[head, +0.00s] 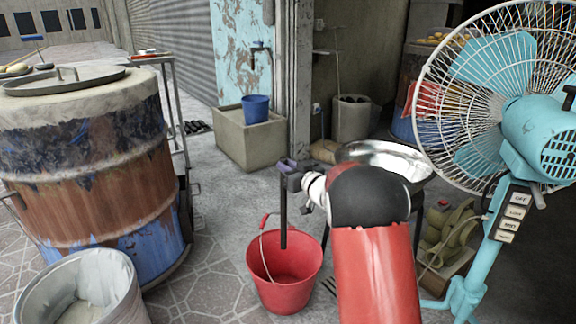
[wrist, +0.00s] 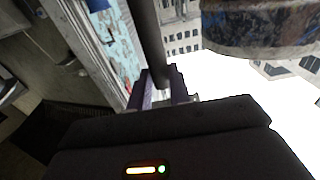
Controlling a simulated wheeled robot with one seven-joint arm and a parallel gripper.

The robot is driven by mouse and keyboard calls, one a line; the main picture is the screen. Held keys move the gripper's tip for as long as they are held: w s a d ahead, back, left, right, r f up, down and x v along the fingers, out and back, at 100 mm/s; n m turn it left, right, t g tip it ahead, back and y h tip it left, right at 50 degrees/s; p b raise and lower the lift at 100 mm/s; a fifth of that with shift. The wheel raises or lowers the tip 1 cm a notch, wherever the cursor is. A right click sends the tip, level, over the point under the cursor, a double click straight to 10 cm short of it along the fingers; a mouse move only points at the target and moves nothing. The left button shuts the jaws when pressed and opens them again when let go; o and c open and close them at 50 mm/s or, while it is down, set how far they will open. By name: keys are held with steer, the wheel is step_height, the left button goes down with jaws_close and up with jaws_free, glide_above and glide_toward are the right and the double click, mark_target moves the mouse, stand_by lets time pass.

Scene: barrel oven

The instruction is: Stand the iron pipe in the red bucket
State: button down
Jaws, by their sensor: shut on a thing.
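The iron pipe (head: 283,222) is a thin dark rod, hanging upright from my gripper (head: 287,167). My gripper is shut on the pipe near its upper end. The red bucket (head: 270,294) stands on the floor below the pipe, with its wire handle and red grip tilted up at the left. In the head view the pipe's lower end shows in front of the bucket's inner back wall, near the rim's height; I cannot tell exactly how deep it is. In the wrist view the pipe (wrist: 148,35) runs up from between the gripper fingers (wrist: 160,88).
A rusty barrel oven (head: 90,165) stands at left, with a pale bin (head: 125,300) in front. A metal bowl (head: 385,160) is behind my arm. A turquoise fan (head: 490,60) is at right. A blue bucket (head: 256,108) sits on a concrete basin (head: 235,140) behind.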

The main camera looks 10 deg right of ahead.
step_height(320, 180, down, 16)
steer(key=b, duration=0.5)
stand_by(1.0)
steer(key=c, duration=1.2)
jaws_free()
steer(key=v, duration=0.7)
steer(key=shift+s+d+p, duration=0.2)
steer(key=shift+s+p, duration=0.1)
steer(key=shift+s, duration=0.05)
